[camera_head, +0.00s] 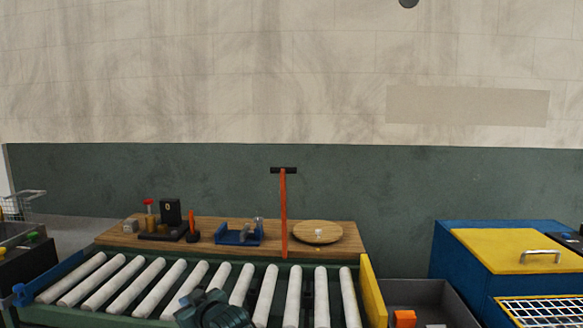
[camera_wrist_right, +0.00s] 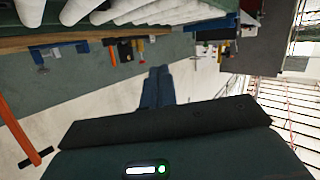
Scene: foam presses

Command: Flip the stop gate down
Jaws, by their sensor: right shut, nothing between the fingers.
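A yellow upright plate (camera_head: 373,291) stands at the right end of the roller conveyor (camera_head: 265,295); it looks like the stop gate, raised. An orange post (camera_head: 283,215) with a black crossbar on top stands upright at the conveyor's back edge. It also shows in the right wrist view (camera_wrist_right: 17,130), at the left. My right gripper (camera_head: 212,308) is shut and empty, over the rollers at the bottom of the head view, left of the post and well apart from the yellow plate. My left gripper is not in view.
A wooden bench (camera_head: 345,240) behind the conveyor holds a round wooden board (camera_head: 313,232), a blue vise-like fixture (camera_head: 239,235) and small tools. A grey bin (camera_head: 440,299) with an orange block (camera_head: 404,318) lies right of the conveyor. A blue box with a yellow lid (camera_head: 520,249) stands farther right.

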